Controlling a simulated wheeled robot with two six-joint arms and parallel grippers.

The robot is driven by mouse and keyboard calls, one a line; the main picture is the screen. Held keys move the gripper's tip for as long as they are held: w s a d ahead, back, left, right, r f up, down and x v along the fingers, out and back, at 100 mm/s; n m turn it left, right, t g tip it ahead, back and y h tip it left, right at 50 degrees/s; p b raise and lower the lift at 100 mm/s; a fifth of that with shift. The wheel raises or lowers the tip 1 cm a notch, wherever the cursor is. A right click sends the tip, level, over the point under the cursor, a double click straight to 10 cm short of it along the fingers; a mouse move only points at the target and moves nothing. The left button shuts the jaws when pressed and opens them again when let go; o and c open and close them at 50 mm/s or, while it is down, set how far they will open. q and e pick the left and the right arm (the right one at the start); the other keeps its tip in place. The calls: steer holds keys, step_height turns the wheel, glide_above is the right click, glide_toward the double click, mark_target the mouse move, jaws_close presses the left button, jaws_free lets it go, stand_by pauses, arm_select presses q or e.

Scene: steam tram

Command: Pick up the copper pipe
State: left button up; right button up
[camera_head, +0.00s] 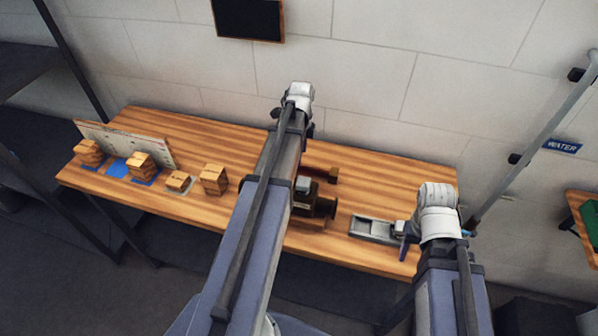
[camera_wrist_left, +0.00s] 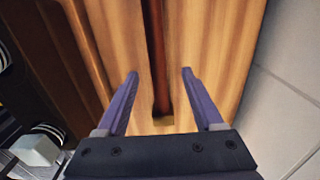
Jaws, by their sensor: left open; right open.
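The copper pipe (camera_wrist_left: 156,45) is a reddish-brown rod in the left wrist view, running from the top edge down between my open left fingers. Its near end meets a small yellowish-brown piece (camera_wrist_left: 163,121). My left gripper (camera_wrist_left: 159,72) is open, with one finger on either side of the pipe's line and visible gaps to it. In the head view my left arm hides the left fingers and most of that spot; a brown bar with a block end (camera_head: 322,173) shows just right of it. My right gripper (camera_head: 407,240) is open beside a grey tray, partly hidden by its wrist.
The wooden bench (camera_head: 400,170) stands against a block wall. The grey metal tray (camera_head: 372,229) lies at its right end. A dark machine (camera_head: 316,208) sits right of my left arm. Several wooden blocks (camera_head: 213,179) and a leaning board (camera_head: 125,142) are at the left.

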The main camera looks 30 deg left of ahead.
arm_select(q)
steer(key=shift+f, duration=0.15)
arm_select(e)
steer(key=shift+f, duration=0.15)
arm_select(q)
steer(key=f+b, duration=0.5)
steer(key=shift+s+a+f, duration=0.15)
steer(key=shift+s+a, duration=0.05)
steer(key=shift+s, duration=0.1)
arm_select(e)
step_height(320, 180, down, 5)
steer(key=shift+f, duration=0.15)
arm_select(q)
jaws_close()
stand_by(0.8)
